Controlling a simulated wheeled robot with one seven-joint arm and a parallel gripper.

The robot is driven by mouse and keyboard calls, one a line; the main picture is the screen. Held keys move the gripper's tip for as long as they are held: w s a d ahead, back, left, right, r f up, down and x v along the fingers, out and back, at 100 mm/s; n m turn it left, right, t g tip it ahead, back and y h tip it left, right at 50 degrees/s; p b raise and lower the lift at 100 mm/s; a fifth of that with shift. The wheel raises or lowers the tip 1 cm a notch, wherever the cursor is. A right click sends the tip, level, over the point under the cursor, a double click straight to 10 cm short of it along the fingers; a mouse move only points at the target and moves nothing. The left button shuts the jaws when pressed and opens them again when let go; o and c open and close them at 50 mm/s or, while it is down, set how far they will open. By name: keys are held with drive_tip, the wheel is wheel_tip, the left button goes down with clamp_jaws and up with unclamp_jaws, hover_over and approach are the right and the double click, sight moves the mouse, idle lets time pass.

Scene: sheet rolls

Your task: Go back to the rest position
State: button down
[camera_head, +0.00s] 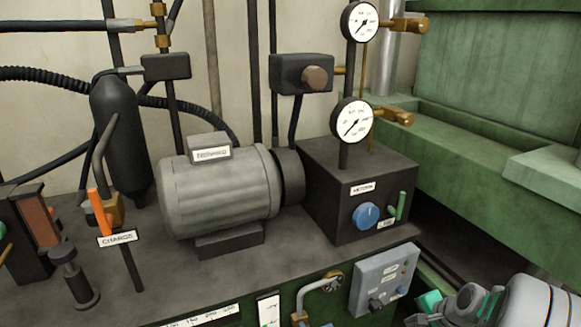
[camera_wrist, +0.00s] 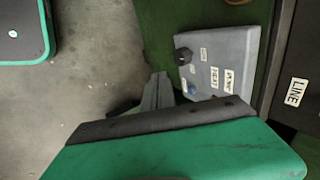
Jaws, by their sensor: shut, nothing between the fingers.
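My gripper (camera_head: 430,303) is at the lower right of the head view, partly cut off by the bottom edge, in front of and to the right of the grey control box (camera_head: 384,280). In the wrist view its closed fingers (camera_wrist: 156,92) show beyond the dark and green gripper body. Nothing is held between them. The control box also shows in the wrist view (camera_wrist: 225,50), just right of the fingers and seemingly apart from them.
A grey motor (camera_head: 220,190) and a dark block (camera_head: 350,200) with a blue knob (camera_head: 366,216) stand on the bench. Gauges (camera_head: 351,120), an orange-handled lever (camera_head: 98,208) and hoses are behind and left. Green machinery (camera_head: 500,70) fills the right. Grey floor (camera_wrist: 95,60) is open at wrist-view left.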

drive_tip(key=s+a+r+n+g+h+p, duration=0.1)
drive_tip(key=s+a+r+n+g+p, duration=0.15)
drive_tip(key=a+r+n+p, duration=0.85)
drive_tip(key=s+a+r+n, duration=0.1)
drive_tip(key=s+a+r, duration=0.3)
drive_tip(key=r, duration=0.3)
drive_tip(key=s+a+r+n+h, duration=0.1)
drive_tip(key=s+a+r+n, duration=0.1)
drive_tip(key=s+a+r, duration=0.3)
wheel_tip(320, 180, up, 2)
drive_tip(key=shift+s+a+r, duration=0.15)
drive_tip(key=shift+s+a, duration=0.1)
drive_tip(key=shift+a, duration=0.15)
